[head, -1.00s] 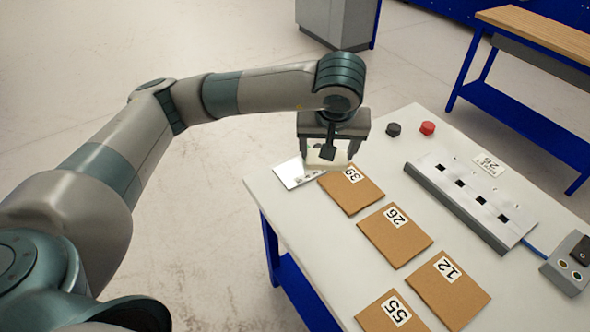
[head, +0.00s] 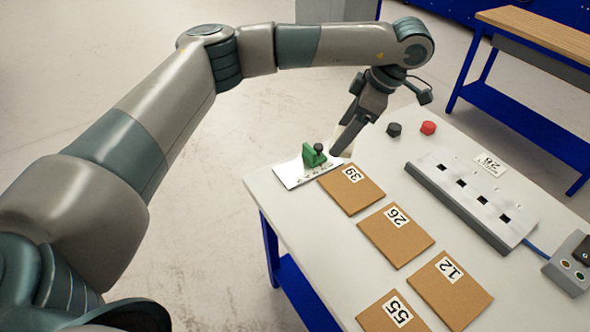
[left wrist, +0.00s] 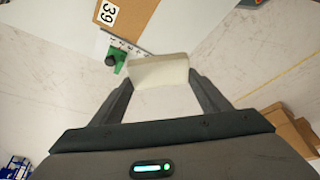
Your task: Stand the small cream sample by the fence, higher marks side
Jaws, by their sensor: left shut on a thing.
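My left gripper (head: 345,143) is shut on a cream foam block, pale and roughly rectangular, which shows between the fingertips in the left wrist view (left wrist: 158,72). In the head view only a pale strip of it shows beside the fingers. A green block with a black knob (head: 312,156), apparently the fence, stands on a white plate (head: 290,174) with dark marks along its near edge. The gripper is just right of the green block, with the sample apart from it in the left wrist view. My right gripper is not in view.
Brown pads numbered 39 (head: 350,193), 26 (head: 395,238), 12 and 55 lie along the table's near side. A black knob (head: 394,129), a red knob (head: 428,128) and a slotted grey fixture (head: 470,200) stand right. The table's left edge is close to the plate.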

